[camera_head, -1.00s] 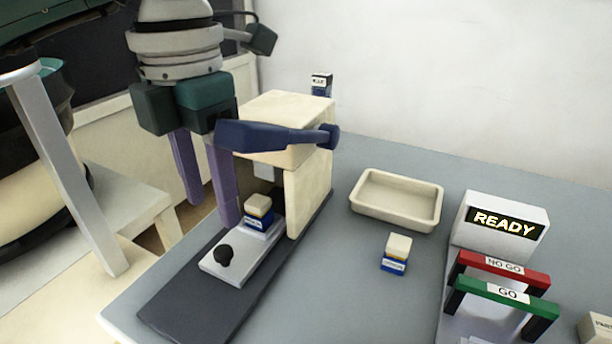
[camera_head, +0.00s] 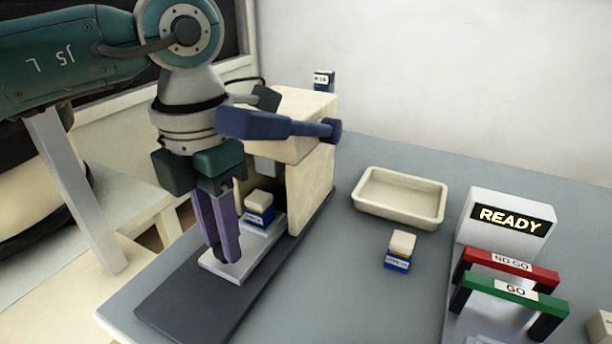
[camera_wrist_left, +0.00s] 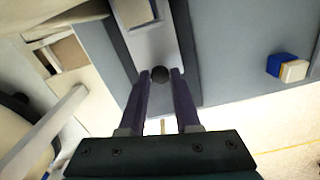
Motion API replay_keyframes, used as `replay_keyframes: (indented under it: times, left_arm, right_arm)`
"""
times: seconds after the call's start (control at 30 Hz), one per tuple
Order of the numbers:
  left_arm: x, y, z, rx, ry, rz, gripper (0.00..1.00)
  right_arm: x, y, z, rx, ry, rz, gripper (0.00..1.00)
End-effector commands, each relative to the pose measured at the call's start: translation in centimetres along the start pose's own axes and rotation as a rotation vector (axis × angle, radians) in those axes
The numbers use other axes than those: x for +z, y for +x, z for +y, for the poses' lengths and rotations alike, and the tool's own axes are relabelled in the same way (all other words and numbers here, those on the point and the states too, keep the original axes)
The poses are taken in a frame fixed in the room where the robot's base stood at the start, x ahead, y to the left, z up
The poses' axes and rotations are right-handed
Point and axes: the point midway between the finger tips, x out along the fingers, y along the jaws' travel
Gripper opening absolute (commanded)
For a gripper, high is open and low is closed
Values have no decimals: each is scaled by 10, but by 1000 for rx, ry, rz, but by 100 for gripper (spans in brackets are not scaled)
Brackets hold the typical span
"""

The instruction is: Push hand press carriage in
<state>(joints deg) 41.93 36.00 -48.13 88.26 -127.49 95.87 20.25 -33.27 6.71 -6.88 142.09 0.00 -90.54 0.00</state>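The hand press (camera_head: 311,180) is a cream block with a dark blue lever (camera_head: 268,126) across its upper front. Its light grey carriage (camera_head: 214,265) lies on a dark base rail and sticks out of the press toward the front. A blue and cream part (camera_head: 258,208) sits on the carriage near the press opening. My left gripper (camera_head: 227,256) points down at the carriage's front end. In the left wrist view the black carriage knob (camera_wrist_left: 160,74) is between its fingertips, which look closed on it. The fingers hide the knob in the head view. My right gripper is not in view.
A cream tray (camera_head: 400,197) and another blue and cream part (camera_head: 399,250) lie right of the press. Farther right stand a white READY display (camera_head: 508,218) and the red NO GO and green GO gauges (camera_head: 514,291). The table between press and tray is clear.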

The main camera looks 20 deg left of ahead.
Motion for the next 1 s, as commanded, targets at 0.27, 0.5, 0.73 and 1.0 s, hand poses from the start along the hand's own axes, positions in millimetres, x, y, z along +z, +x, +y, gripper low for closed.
replay_keyframes:
  times: [0.27,0.5,0.73,1.0]
  left_arm:
    - [0,0,0,0,0,0,0]
    - [0,0,0,0,0,0,0]
    - [0,0,0,0,0,0,0]
    - [0,0,0,0,0,0,0]
  right_arm:
    - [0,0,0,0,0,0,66]
    - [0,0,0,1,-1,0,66]
    - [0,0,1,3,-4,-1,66]
    - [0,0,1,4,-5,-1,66]
